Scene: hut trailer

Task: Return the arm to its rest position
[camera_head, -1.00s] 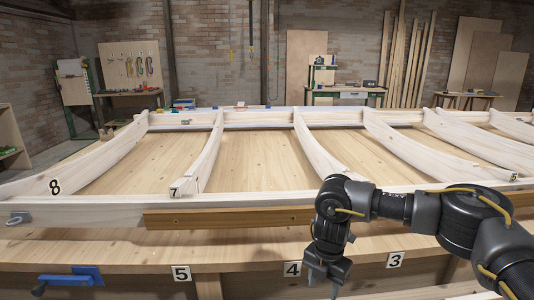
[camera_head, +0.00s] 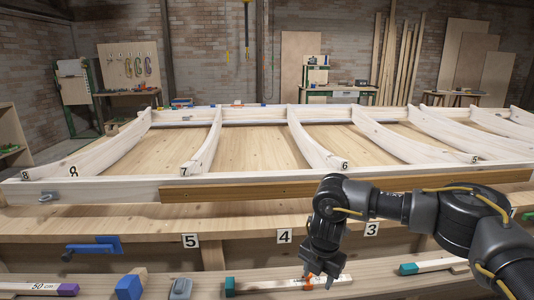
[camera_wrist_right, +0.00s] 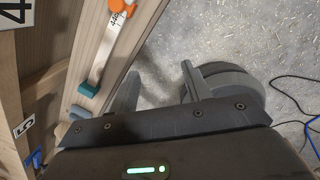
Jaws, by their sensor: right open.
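My right arm (camera_head: 400,207) comes in from the right in the head view, with its forearm raised and its black wrist bent downward. My right gripper (camera_head: 320,283) hangs in front of the workbench, pointing down, near a pale marked strip (camera_head: 275,284) with an orange piece on it. In the right wrist view the two jaws of the right gripper (camera_wrist_right: 160,85) are apart, with bare grey floor between them and nothing held. The strip, with its teal end (camera_wrist_right: 88,89), lies left of the jaws there. My left arm and gripper are not in view.
A wooden frame of curved, numbered ribs (camera_head: 315,140) lies on the workbench (camera_head: 120,217) ahead. A blue clamp (camera_head: 95,247) sits at the front edge on the left. A lower ledge carries a blue block (camera_head: 129,287) and another strip (camera_head: 440,264). Cables lie on the floor.

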